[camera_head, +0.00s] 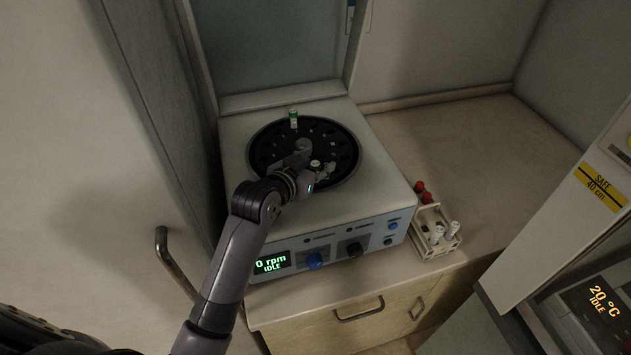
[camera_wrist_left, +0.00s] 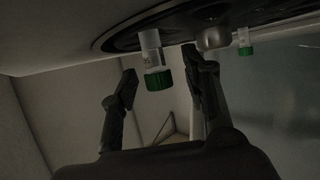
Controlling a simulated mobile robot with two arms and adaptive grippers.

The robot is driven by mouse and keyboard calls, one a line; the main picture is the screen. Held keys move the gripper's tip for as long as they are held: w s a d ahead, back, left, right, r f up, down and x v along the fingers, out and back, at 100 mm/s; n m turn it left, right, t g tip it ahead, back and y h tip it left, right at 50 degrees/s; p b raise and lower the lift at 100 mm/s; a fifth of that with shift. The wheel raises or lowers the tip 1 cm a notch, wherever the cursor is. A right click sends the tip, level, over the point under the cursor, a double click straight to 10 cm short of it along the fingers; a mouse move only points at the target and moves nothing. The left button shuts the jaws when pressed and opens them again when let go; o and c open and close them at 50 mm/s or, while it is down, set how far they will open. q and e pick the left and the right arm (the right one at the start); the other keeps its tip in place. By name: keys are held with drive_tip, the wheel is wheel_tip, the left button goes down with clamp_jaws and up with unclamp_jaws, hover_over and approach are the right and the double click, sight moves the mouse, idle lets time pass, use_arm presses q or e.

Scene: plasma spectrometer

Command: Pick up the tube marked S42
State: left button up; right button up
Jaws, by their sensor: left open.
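A green-capped tube (camera_head: 316,163) stands in the black rotor (camera_head: 262,150) of the centrifuge, right at my left gripper (camera_head: 322,171). In the left wrist view, this white tube with its green cap (camera_wrist_left: 157,79) lies between the two open fingers of my left gripper (camera_wrist_left: 160,78), with gaps visible on both sides. A second green-capped tube (camera_head: 294,119) stands at the rotor's back edge; it also shows in the left wrist view (camera_wrist_left: 244,43). My right gripper is not in view.
The centrifuge (camera_head: 375,190) has its lid raised and its display reads 0 rpm, IDLE. A rack (camera_head: 432,228) with red-capped and white-topped tubes stands to its right. The counter (camera_head: 470,140) behind the rack is clear. Another device (camera_head: 585,215) stands at far right.

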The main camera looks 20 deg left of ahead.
use_arm(q)
drive_tip(key=shift+s, duration=0.1)
drive_tip(key=shift+c, duration=0.6)
clamp_jaws()
drive_tip(key=shift+r, duration=0.1)
